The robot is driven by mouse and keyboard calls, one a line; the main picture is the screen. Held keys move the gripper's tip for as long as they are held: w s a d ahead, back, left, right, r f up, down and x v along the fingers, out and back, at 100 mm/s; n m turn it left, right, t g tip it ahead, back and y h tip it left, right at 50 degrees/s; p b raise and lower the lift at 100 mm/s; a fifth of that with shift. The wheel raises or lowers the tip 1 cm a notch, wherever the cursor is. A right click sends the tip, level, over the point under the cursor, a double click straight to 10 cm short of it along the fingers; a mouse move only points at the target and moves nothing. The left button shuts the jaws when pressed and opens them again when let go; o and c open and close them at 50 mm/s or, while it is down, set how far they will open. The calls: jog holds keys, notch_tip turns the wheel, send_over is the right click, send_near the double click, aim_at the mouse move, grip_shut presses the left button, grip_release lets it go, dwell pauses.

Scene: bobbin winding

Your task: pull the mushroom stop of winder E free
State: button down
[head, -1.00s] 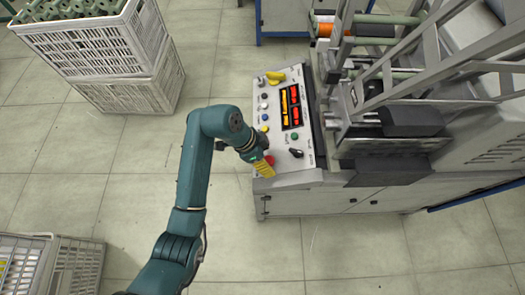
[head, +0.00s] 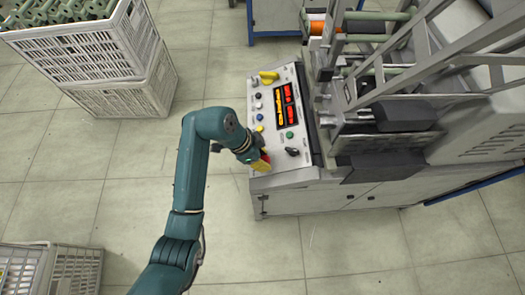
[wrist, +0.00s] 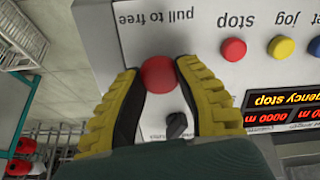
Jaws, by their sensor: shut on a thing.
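The red mushroom stop (wrist: 159,75) sits at the corner of the panel beside the words "pull to free", upside down in the wrist view. My gripper (wrist: 161,78) is shut on it, with one yellow ribbed finger against each side of the red cap. In the head view my gripper (head: 261,163) is at the panel's near left corner, and its fingers mostly hide the stop. The winder's control panel (head: 266,136) carries a display (wrist: 282,108) that reads "Emergency stop".
A black knob (wrist: 177,125) stands close to my fingers. White crates (head: 90,60) stand at the left; the floor between is clear.

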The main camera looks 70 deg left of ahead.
jog(key=shift+s+r+p, duration=0.25)
jog(key=shift+r+p, duration=0.35)
jog(key=shift+p, duration=0.4)
dwell(0.3)
jog(key=shift+c, duration=2.4)
grip_release()
jog(key=p+v, duration=0.8)
